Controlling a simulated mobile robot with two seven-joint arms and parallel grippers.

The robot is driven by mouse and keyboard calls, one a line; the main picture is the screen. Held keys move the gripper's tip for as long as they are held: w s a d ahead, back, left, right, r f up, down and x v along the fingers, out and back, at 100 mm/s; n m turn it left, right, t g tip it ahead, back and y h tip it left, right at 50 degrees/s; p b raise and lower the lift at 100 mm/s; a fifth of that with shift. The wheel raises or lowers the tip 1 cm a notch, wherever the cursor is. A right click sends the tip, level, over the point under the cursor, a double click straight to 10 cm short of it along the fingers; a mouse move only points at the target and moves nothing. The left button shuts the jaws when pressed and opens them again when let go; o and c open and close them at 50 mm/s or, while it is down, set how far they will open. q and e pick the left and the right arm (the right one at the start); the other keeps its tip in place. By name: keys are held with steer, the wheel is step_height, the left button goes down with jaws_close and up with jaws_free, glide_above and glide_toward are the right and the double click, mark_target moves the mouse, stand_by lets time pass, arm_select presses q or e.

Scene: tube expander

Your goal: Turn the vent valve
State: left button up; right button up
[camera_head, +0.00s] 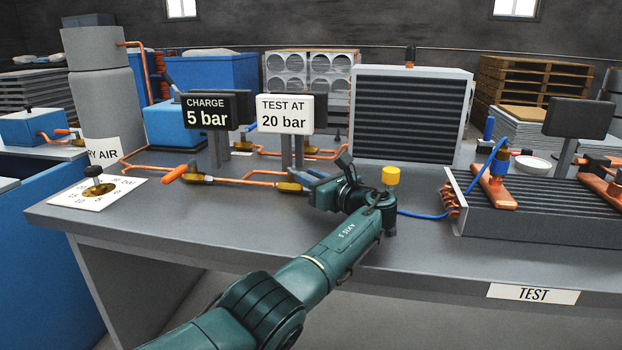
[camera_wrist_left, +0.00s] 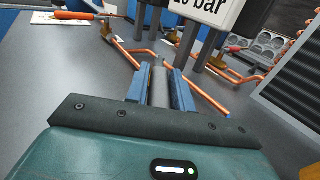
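My left gripper (camera_head: 316,178) is low over the table, just in front of the TEST AT 20 bar sign. A brass valve (camera_head: 290,186) on the copper line sits at its fingertips, partly covered. In the left wrist view a grey round bar (camera_wrist_left: 159,88), which looks like this valve's handle, lies between the two blue fingers (camera_wrist_left: 160,90). The fingers are close along both its sides; whether they press on it is unclear. Another brass valve (camera_head: 194,178) with an orange handle (camera_head: 175,173) is further left. No label marks which valve is the vent. My right gripper is out of view.
The signs CHARGE 5 bar (camera_head: 208,110) and TEST AT 20 bar (camera_head: 284,114) stand on posts behind the valves. A yellow-capped fitting (camera_head: 391,175) and blue hose (camera_head: 424,215) are right of the gripper. A finned coil (camera_head: 550,205) lies right. The table front left (camera_head: 190,222) is clear.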

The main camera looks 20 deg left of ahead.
arm_select(q)
steer(key=o, duration=0.3)
steer(key=shift+o, duration=0.2)
steer(key=p+v, duration=0.1)
steer(key=v, duration=0.5)
steer(key=shift+s+d+p, duration=0.15)
steer(key=shift+d+p, duration=0.1)
steer(key=shift+p, duration=0.05)
steer(key=shift+s+d, duration=0.3)
steer(key=shift+d, duration=0.1)
steer(key=shift+c, duration=0.3)
